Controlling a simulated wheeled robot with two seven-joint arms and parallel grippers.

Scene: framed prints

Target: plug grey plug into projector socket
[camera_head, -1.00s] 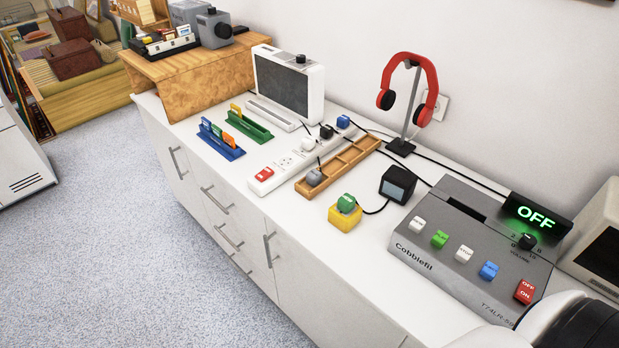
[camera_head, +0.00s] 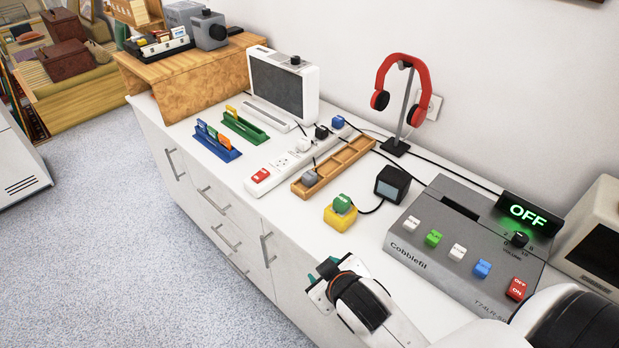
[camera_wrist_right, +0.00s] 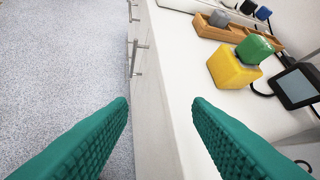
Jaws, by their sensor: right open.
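The grey plug (camera_head: 310,178) sits at the near end of a wooden tray (camera_head: 352,151) on the white cabinet; it also shows in the right wrist view (camera_wrist_right: 218,18). A white power strip (camera_head: 279,162) with a red switch lies beside the tray, with white, black and blue plugs along it. I cannot read which socket is the projector's. A grey projector-like box (camera_head: 209,31) stands on a wooden stand at the back left. My right gripper (camera_head: 326,272) is open and empty at the cabinet's front edge, nearer than the plug. Its green ridged fingers (camera_wrist_right: 160,108) are apart. My left gripper is out of view.
A green plug on a yellow block (camera_head: 341,217) stands between my right gripper and the tray. Card racks (camera_head: 217,143) stand left.

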